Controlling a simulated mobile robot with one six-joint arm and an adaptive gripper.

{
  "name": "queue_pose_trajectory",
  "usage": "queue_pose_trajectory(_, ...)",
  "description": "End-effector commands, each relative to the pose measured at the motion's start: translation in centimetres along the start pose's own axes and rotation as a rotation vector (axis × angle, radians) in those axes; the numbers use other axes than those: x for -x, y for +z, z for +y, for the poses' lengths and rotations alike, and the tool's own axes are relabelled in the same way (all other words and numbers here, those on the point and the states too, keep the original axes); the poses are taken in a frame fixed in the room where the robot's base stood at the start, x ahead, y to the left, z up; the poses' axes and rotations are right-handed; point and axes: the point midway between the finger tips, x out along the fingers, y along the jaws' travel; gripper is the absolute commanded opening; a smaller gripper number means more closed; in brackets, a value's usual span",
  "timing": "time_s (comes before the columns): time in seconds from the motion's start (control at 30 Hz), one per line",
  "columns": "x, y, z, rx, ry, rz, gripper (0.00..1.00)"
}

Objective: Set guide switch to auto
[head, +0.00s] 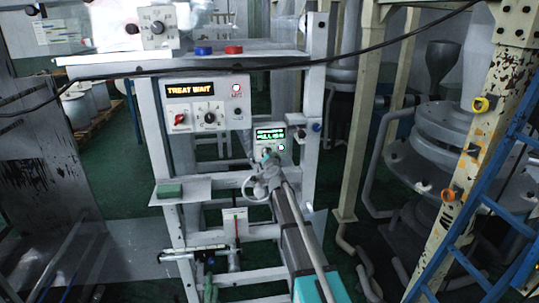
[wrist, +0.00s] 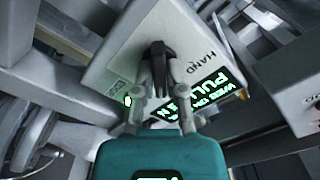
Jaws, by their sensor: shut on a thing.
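In the wrist view, a black lever-like switch knob (wrist: 157,62) sits on a pale panel (wrist: 125,50). My gripper (wrist: 160,78) is shut on this knob, one grey finger on each side. The word HAND is printed to the right of the knob. A small label (wrist: 116,87) lies to its left, too small to read surely. A green-lit display (wrist: 205,95) on the same panel is partly covered by a finger. In the head view, my gripper (head: 267,160) is at the small box with the green display (head: 270,134), and the knob is hidden.
In the head view, a panel reading TREAT WAIT (head: 190,90), with a red switch and a dial, stands up and left of my gripper. White frame posts (head: 313,80) stand close by. A blue ladder (head: 480,225) is at right.

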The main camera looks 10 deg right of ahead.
Motion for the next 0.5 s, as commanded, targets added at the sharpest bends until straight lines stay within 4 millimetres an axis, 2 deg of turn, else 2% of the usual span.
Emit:
queue_pose_trajectory(0.03, -0.59, -0.09, -0.21, -0.009, 0.001, 0.004, 0.00)
queue_pose_trajectory(0.47, -0.61, -0.05, -0.25, -0.022, 0.000, 0.003, 0.00)
queue_pose_trajectory(0.5, -0.61, -0.04, -0.25, -0.022, 0.000, 0.003, 0.19)
